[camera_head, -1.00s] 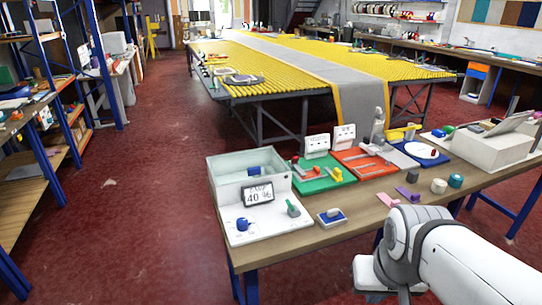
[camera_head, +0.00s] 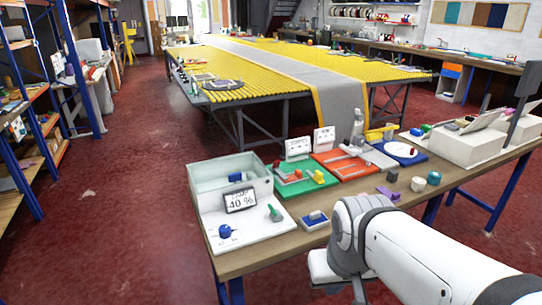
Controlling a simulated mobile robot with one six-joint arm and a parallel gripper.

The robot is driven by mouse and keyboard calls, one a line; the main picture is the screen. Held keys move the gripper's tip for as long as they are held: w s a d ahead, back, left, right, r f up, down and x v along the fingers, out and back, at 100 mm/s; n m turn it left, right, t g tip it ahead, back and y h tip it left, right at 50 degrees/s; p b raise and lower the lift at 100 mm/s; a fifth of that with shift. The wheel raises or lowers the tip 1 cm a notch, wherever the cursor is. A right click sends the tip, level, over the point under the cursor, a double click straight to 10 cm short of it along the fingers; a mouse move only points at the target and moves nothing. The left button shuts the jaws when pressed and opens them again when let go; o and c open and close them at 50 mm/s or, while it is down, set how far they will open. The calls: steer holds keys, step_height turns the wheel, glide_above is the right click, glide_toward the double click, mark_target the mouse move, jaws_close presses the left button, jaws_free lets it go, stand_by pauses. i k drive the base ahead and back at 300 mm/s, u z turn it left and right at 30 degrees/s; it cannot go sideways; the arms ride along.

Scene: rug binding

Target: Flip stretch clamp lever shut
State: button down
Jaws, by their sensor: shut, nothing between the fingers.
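I cannot make out a stretch clamp lever for certain. A long table with a yellow ribbed top (camera_head: 250,88) carries a grey rug strip with yellow edges (camera_head: 318,75). Small tools, too small to tell apart, lie along its left edge, near a dark oval item (camera_head: 222,85). My white arm reaches in from the lower right, in front of the workbench. Its gripper fingers do not show.
The wooden workbench (camera_head: 263,258) holds green, red and blue trays (camera_head: 340,163) with small parts. Blue shelving (camera_head: 22,150) stands at the left. Red floor (camera_head: 120,200) is clear between the shelving and the tables. Another bench (camera_head: 480,65) runs along the back right wall.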

mark_target(276, 164)
steer(key=i, duration=0.9)
steer(key=u, duration=0.05)
